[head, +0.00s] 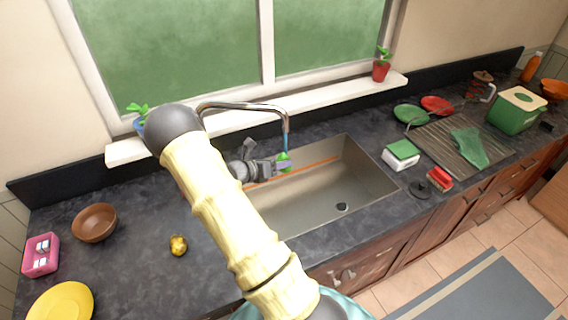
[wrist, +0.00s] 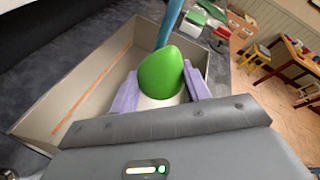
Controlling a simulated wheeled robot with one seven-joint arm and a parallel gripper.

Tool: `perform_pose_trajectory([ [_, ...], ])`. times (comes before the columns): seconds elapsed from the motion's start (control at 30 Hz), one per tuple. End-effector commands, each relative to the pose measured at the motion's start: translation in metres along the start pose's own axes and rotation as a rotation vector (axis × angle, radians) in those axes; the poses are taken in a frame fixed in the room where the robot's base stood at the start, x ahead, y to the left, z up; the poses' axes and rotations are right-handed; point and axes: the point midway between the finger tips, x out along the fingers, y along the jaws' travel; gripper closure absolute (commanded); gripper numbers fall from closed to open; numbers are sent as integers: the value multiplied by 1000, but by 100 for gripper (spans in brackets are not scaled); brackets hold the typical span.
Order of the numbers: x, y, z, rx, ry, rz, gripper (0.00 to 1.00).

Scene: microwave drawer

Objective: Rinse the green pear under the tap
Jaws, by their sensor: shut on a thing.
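The green pear (wrist: 162,74) is held between the purple fingers of my gripper (wrist: 160,92) in the wrist view. In the head view my gripper (head: 276,164) is over the sink (head: 318,196), near its back-left part, with the pear (head: 285,156) small at its tip. The tap (head: 286,112) arches over the sink from the back. A blue stream of water (head: 286,142) comes down from its spout and meets the top of the pear. In the wrist view the blue stream (wrist: 170,22) shows right behind the pear.
A brown bowl (head: 95,223), a yellow plate (head: 62,302) and a yellow fruit-like object (head: 178,245) stand on the left counter. A green-topped white box (head: 401,154) and red sponge (head: 440,179) lie right of the sink. Potted plants stand by the window.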

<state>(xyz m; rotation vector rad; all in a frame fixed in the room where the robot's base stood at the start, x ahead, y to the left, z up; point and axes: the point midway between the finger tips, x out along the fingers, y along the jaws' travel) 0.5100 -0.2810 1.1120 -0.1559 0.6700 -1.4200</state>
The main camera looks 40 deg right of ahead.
Motion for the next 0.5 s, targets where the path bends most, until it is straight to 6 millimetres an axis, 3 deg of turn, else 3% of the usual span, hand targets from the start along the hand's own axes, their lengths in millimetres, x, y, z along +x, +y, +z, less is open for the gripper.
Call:
perform_pose_trajectory([
  [0.5, -7, -12, -10, -1, -1, 0, 79],
])
